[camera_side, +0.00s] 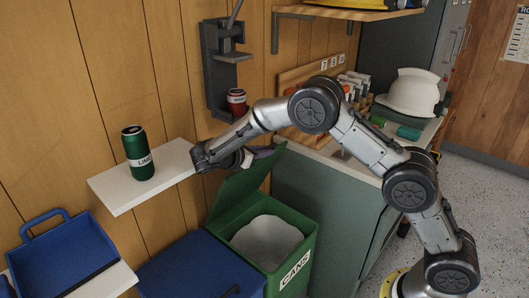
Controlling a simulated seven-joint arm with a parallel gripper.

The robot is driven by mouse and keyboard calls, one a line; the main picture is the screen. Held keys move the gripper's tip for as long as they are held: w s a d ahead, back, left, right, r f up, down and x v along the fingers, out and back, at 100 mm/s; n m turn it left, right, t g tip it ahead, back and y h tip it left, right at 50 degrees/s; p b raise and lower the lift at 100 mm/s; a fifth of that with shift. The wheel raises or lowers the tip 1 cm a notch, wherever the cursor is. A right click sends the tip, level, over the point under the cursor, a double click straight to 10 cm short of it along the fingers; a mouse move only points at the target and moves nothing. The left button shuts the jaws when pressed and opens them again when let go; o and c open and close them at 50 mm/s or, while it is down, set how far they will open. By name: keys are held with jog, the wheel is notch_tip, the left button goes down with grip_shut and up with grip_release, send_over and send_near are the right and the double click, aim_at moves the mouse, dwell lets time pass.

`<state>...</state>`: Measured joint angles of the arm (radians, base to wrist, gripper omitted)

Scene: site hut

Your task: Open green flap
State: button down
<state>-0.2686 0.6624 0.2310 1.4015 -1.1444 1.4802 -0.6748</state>
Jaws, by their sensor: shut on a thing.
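The green flap (240,188) is the lid of a green bin (311,248) labelled CANS. It stands raised and tilted up from the bin's left side, and the bin's mouth is uncovered, showing a pale liner (267,240). My gripper (256,156) is at the flap's upper edge and shut on it. The fingertips are small and partly hidden, so the exact contact is hard to see.
A green can (138,158) stands on a white shelf (117,195) left of my wrist. A wall-mounted can crusher (212,70) with a red can (236,102) is above. A blue bin (190,268) adjoins the green bin; a counter with a white helmet (410,92) is right.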

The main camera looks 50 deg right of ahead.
jog(key=c, duration=0.9)
grip_release()
jog(key=v, duration=1.3)
jog(key=shift+a+r, duration=0.1)
jog(key=shift+a, duration=0.35)
